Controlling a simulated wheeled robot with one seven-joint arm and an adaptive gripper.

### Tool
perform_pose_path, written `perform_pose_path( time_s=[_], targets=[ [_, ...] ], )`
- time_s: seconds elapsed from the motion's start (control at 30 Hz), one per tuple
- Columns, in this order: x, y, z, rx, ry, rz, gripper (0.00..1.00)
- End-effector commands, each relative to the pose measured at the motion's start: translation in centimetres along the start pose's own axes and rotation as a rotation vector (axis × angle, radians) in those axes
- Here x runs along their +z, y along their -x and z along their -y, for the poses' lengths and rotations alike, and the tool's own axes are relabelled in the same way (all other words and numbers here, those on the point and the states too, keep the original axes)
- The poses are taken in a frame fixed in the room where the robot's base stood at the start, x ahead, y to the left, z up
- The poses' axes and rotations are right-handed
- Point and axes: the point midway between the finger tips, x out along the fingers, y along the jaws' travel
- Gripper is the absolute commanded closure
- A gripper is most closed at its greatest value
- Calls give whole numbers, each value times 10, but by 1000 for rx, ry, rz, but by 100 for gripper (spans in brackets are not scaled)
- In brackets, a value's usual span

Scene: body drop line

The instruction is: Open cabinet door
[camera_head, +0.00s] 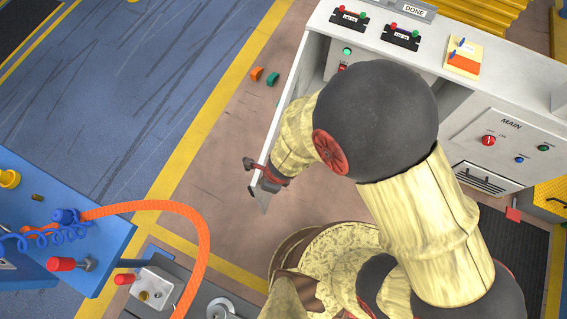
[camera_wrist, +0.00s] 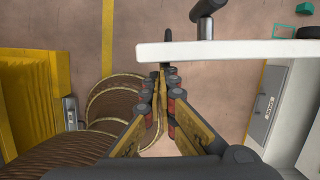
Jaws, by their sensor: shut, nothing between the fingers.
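The white cabinet (camera_head: 462,75) stands at the upper right of the head view. Its door (camera_head: 282,105) stands open, swung well out from the cabinet front and seen almost edge-on from above. The door's top edge (camera_wrist: 240,47) crosses the wrist view. A dark handle (camera_head: 249,163) sits on the door's outer side near its free end; it also shows beyond the edge in the wrist view (camera_wrist: 205,27). My gripper (camera_wrist: 161,75) is shut and empty, close to the inner side near the free end. Whether it touches the door is unclear. The fingers are partly hidden in the head view.
A blue bench (camera_head: 65,225) with an orange hose (camera_head: 203,225) is at the lower left. A grey unit (camera_head: 185,290) stands at the bottom. Orange and green blocks (camera_head: 264,76) lie on the floor.

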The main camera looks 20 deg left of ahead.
Motion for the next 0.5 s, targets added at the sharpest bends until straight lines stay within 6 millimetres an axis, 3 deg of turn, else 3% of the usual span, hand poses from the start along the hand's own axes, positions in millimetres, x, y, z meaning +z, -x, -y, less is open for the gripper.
perform_pose_path(
  time_s=[0.5],
  targets=[
    [89,-19,1,-31,-123,-1,100]
  ],
)
